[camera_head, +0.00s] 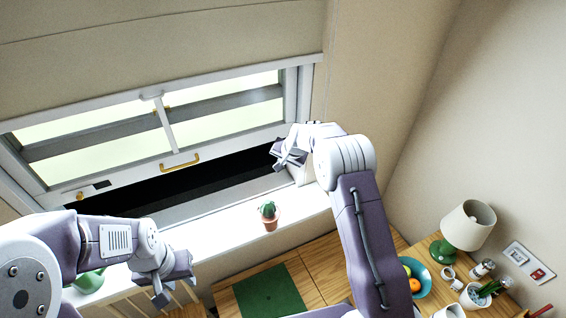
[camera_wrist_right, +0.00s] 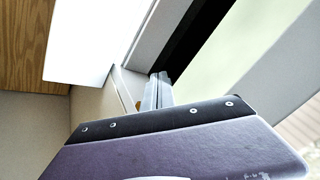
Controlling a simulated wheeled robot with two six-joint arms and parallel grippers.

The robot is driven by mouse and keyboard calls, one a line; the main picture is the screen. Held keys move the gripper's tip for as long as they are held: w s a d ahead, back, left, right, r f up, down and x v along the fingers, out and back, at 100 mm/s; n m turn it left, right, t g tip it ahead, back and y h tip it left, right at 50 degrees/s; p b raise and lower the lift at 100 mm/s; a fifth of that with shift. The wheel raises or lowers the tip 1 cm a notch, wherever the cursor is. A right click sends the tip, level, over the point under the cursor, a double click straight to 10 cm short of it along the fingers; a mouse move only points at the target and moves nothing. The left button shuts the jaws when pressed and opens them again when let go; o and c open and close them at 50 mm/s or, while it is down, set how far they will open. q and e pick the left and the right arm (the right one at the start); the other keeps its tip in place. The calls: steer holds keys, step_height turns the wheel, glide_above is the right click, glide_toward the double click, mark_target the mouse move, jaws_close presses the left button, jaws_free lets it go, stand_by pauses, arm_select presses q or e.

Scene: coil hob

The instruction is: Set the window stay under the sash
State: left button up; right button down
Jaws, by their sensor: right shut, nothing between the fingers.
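The window sash (camera_head: 125,173) is raised, with a brass handle (camera_head: 180,163) on its bottom rail. A dark gap lies between the sash and the white sill (camera_head: 225,207). My right gripper (camera_head: 285,155) is at the right end of the sash, close to the frame. It is shut and empty; the wrist view shows its dark and purple body (camera_wrist_right: 150,125) with a narrow grey piece beyond it. I cannot pick out the window stay with certainty in either view. My left gripper (camera_head: 160,288) hangs in front of the sill at the lower left, and its jaw opening is unclear.
A small potted cactus (camera_head: 268,215) stands on the sill between my arms. A green object (camera_head: 88,281) sits at the sill's left. On the wooden surface at right are a fruit bowl (camera_head: 420,282), a lamp (camera_head: 466,228) and small items. A green mat (camera_head: 268,292) lies below.

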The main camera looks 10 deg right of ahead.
steer(key=shift+w+a, duration=0.5)
steer(key=shift+w, duration=0.05)
stand_by(0.5)
